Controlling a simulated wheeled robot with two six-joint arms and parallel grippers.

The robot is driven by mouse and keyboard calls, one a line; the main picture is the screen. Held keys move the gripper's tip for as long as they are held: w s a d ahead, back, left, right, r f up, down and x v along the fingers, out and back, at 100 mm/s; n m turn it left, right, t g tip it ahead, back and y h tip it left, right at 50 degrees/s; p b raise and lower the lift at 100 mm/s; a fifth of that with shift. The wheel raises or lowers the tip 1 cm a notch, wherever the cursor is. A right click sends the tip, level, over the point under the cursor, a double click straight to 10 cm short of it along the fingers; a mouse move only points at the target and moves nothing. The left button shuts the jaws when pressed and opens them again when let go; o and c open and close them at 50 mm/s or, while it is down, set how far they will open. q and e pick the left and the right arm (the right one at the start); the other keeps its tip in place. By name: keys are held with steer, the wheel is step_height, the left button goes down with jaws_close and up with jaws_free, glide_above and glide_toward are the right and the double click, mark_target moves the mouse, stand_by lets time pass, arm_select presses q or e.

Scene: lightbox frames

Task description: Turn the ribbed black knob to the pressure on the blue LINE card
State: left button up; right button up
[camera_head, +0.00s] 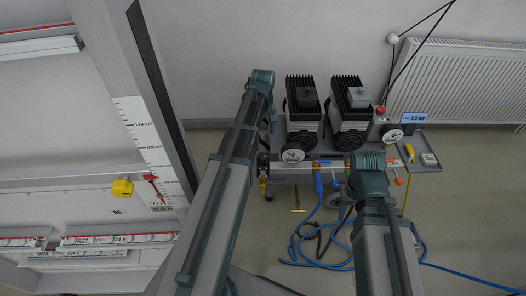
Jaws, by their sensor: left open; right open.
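A blue card (414,118) stands at the right end of the compressor unit. It shows a value in bar, too small to read surely. A round white gauge (292,156) sits at the unit's front left and another gauge (392,135) at its right, their needles unreadable. I cannot make out the ribbed black knob; my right arm covers part of the unit's front. My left arm reaches up to the unit's left end and my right arm to its front. Neither gripper's fingers can be made out; the arm links hide them.
Two black-finned motors (304,97) (351,98) top the unit. A red button (380,110) and a grey tray (430,162) are at right. Blue hose (300,250) loops on the floor. A radiator (455,85) stands behind.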

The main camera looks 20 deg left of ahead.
mark_target(263, 156)
arm_select(q)
steer(key=shift+f, duration=0.2)
step_height(263, 156, down, 14)
steer(key=b, duration=1.4)
steer(key=shift+r, duration=0.2)
jaws_close()
